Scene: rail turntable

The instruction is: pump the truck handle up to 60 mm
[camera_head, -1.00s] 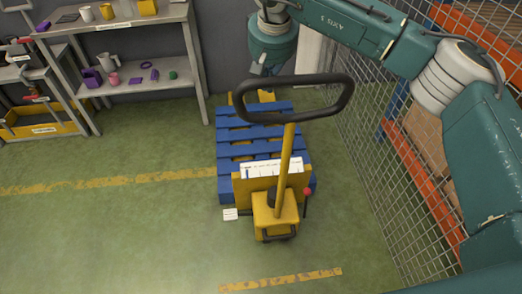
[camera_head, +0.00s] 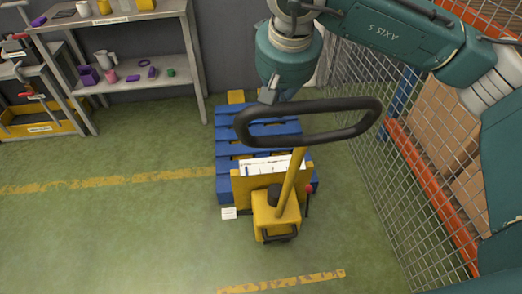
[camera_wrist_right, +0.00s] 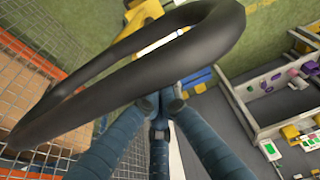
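The yellow pallet truck (camera_head: 276,216) stands in the middle of the head view, with a blue pallet (camera_head: 229,178) behind it. Its yellow shaft (camera_head: 293,182) rises, leaning slightly right, to a black loop handle (camera_head: 290,138). My right gripper (camera_head: 268,95) points down at the far left of the loop. In the right wrist view, the handle (camera_wrist_right: 150,80) crosses close to the camera, and the right gripper's fingers (camera_wrist_right: 160,108) come together at its edge, looking shut. Whether they touch the handle is unclear. My left gripper is out of view.
A wire mesh fence (camera_head: 385,190) runs along the right, with an orange-framed rack holding boxes behind it. A shelf (camera_head: 140,88) with small items stands at the back left. Green floor (camera_head: 110,230) is clear to the left of the truck.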

